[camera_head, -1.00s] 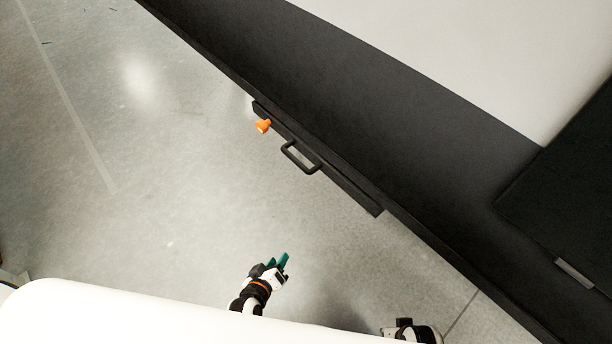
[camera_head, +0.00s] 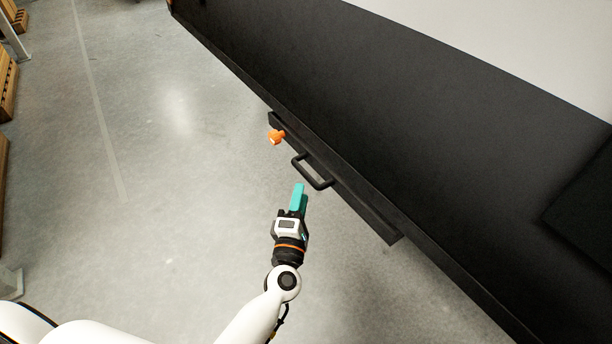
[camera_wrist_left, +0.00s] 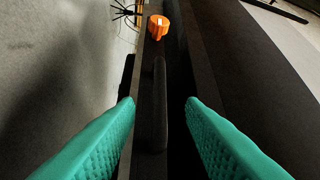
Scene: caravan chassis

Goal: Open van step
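The van step (camera_head: 358,208) is a dark, narrow panel under the black lower side of the van. Its black bar handle (camera_head: 313,172) sticks out from the front. An orange knob (camera_head: 277,137) sits on the panel left of the handle. My left gripper (camera_head: 299,192) is just short of the handle in the head view. In the left wrist view its teal fingers (camera_wrist_left: 162,120) are spread wide, with the handle (camera_wrist_left: 153,105) showing between them and the orange knob (camera_wrist_left: 158,27) beyond. Nothing is held; finger contact is not visible. My right gripper is not in view.
The van's black side (camera_head: 400,130) runs diagonally across the right half, with a white surface (camera_head: 540,50) above it. The grey concrete floor (camera_head: 150,200) at the left is clear. Wooden pallets (camera_head: 8,75) stand at the far left edge.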

